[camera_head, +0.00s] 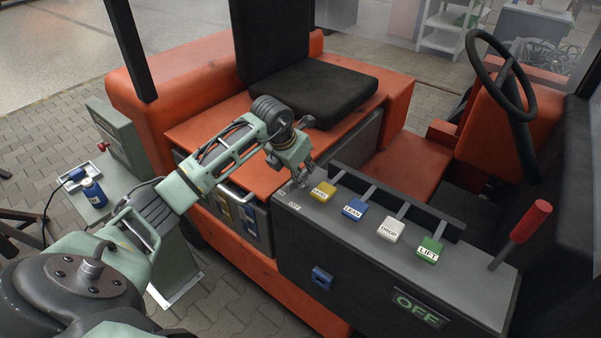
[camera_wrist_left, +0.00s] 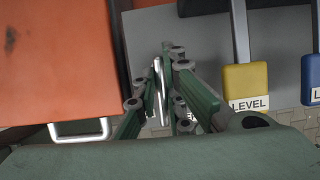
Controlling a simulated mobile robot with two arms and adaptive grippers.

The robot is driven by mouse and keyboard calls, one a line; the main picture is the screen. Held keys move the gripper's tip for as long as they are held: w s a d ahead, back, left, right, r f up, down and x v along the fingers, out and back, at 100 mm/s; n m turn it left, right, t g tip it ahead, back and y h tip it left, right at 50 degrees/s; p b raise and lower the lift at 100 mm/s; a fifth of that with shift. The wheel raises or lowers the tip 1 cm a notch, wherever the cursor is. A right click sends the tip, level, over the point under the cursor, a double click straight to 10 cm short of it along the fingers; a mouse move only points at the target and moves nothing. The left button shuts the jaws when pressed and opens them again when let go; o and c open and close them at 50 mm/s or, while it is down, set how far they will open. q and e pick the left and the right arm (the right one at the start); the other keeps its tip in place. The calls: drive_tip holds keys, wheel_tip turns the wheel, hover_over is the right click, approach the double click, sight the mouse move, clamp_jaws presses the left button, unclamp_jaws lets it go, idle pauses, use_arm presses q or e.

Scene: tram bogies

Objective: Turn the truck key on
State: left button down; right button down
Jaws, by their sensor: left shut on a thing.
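My left gripper (camera_head: 302,174) reaches down to the left end of the truck's grey console. In the left wrist view its green fingers (camera_wrist_left: 176,92) are shut on the silver key (camera_wrist_left: 160,90), which stands upright between them as a thin metal shape. The fingers hide much of the key and its socket. A larger display (camera_head: 418,308) on the console's front reads OFF in green. My right gripper is not in view.
Beside the key, four levers stand in a row: yellow LEVEL (camera_head: 323,191), blue LEAN (camera_head: 355,208), white DROP (camera_head: 391,230) and green LIFT (camera_head: 430,249). A red-handled lever (camera_head: 530,220) stands at the right. The black seat (camera_head: 315,90) and orange bodywork lie behind my arm.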

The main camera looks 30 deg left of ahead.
use_arm(q)
drive_tip(key=m+b, duration=0.2)
drive_tip(key=shift+w+a+f+h+b, duration=0.15)
drive_tip(key=shift+a+h+b, duration=0.1)
drive_tip(key=shift+h+b, duration=0.15)
drive_tip(key=m+h+b, duration=0.1)
drive_tip(key=m+b, duration=0.1)
drive_tip(key=m, duration=0.2)
drive_tip(key=shift+a+g, duration=0.1)
drive_tip(key=shift+g, duration=0.3)
drive_tip(key=m+h+b, duration=0.1)
drive_tip(key=m, duration=0.1)
drive_tip(key=shift+w+m+g+b, duration=0.15)
drive_tip(key=shift+m+g+b, duration=0.15)
drive_tip(key=shift+a+r+m+g+h+b, duration=0.15)
drive_tip(key=shift+m+g+h+b, duration=0.3)
drive_tip(key=shift+m, duration=0.95)
drive_tip(key=shift+r, duration=0.1)
drive_tip(key=c, duration=1.8)
unclamp_jaws()
drive_tip(key=shift+c, duration=0.2)
